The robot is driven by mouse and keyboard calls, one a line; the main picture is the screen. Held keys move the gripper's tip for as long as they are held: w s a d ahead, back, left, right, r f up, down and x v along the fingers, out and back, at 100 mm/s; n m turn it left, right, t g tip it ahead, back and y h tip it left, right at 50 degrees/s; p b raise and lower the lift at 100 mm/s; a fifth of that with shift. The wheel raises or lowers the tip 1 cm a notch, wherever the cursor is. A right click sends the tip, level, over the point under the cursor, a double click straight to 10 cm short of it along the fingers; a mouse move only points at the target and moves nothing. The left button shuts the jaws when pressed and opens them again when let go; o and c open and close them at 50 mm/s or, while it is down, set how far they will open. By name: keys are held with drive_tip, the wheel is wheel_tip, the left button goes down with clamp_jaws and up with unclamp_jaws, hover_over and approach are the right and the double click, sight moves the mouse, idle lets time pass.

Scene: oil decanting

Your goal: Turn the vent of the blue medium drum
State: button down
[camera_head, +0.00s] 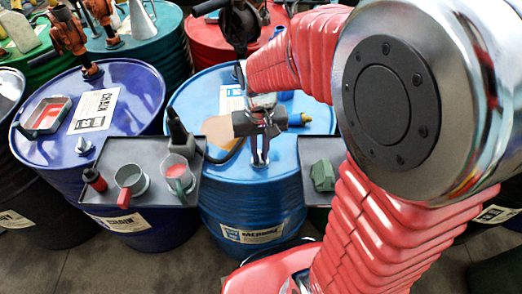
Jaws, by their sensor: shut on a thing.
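The medium blue drum (252,208) stands upright in the middle, in front of my base, with a label on its side and another on its lid. My gripper (260,161) points down at the near part of its lid. The jaws are shut on a small fitting there, which appears to be the drum's vent; the fingers hide most of it, so its turned angle cannot be told. A brown oily patch (222,130) lies on the lid left of the gripper.
A dark tray (148,153) at the left holds a grey cup (131,180), a red-filled cup (178,172) and a black-and-red item (94,179). A dark blue drum (130,82) stands behind it. A green item (323,175) sits on the right tray. Several drums crowd the back.

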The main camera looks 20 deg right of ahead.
sight(260, 156)
idle(0.5)
drive_tip(key=c, duration=1.8)
unclamp_jaws()
drive_tip(key=shift+o, duration=0.2)
wheel_tip(260, 156, up, 14)
drive_tip(key=shift+f, duration=0.15)
drive_tip(key=s+r+n+t, duration=0.1)
drive_tip(key=s+t, duration=0.4)
drive_tip(key=s, duration=0.6)
drive_tip(key=shift+d+n+t, duration=0.2)
drive_tip(key=shift+n+t, duration=0.1)
